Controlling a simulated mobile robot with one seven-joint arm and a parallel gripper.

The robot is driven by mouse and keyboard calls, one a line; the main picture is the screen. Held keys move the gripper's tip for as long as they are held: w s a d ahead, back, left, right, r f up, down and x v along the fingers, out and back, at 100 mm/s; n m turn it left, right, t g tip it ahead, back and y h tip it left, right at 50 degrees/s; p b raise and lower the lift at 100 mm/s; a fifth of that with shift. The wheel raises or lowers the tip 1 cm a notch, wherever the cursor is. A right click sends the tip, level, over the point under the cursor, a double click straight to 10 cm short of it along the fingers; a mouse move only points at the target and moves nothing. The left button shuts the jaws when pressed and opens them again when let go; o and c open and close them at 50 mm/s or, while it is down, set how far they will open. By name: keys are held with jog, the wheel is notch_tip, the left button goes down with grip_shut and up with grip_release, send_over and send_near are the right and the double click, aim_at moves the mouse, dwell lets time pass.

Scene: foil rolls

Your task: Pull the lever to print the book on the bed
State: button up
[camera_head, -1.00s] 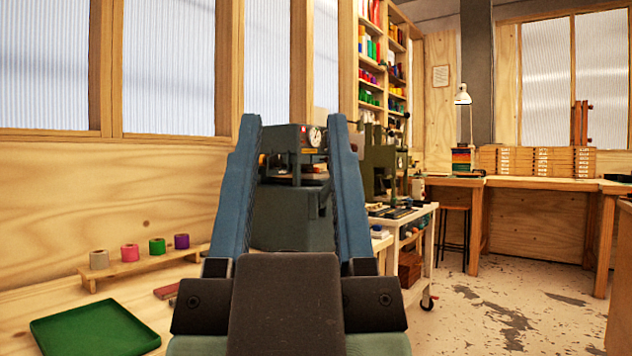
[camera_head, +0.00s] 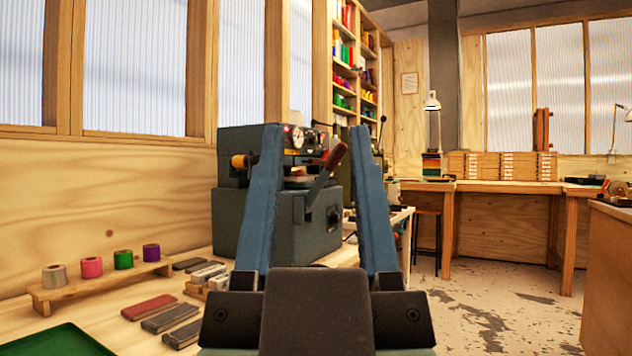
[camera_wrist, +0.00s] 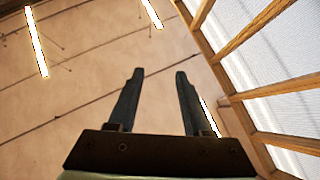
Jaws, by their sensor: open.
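The press (camera_head: 235,205) is a dark grey-green machine on the wooden bench. It has a round gauge on its upper part and a small yellow roll on its left side. Its lever (camera_head: 322,183) has a reddish-brown grip and slants up to the right on the press's right side. In the head view the lever shows between the fingers of my gripper (camera_head: 318,132). The gripper is open and empty, nearer to me than the press. The fingers hide parts of the press. The bed and any book on it cannot be made out clearly. In the wrist view my gripper (camera_wrist: 158,72) points at the ceiling.
A wooden rack (camera_head: 95,284) with grey, pink, green and purple foil rolls stands on the bench at left. A green tray (camera_head: 62,342) and several flat blocks lie near it. A shelf of coloured rolls (camera_head: 345,75) stands behind. Open floor lies at right.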

jog(key=shift+c, duration=0.2)
jog(key=shift+c, duration=1.1)
jog(key=shift+r+p, duration=0.3)
jog(key=shift+c, duration=1.2)
notch_tip(320, 180, up, 41)
jog(key=p, duration=4.1)
jog(key=shift+r, duration=0.2)
grip_shut()
jog(key=shift+f, duration=0.1)
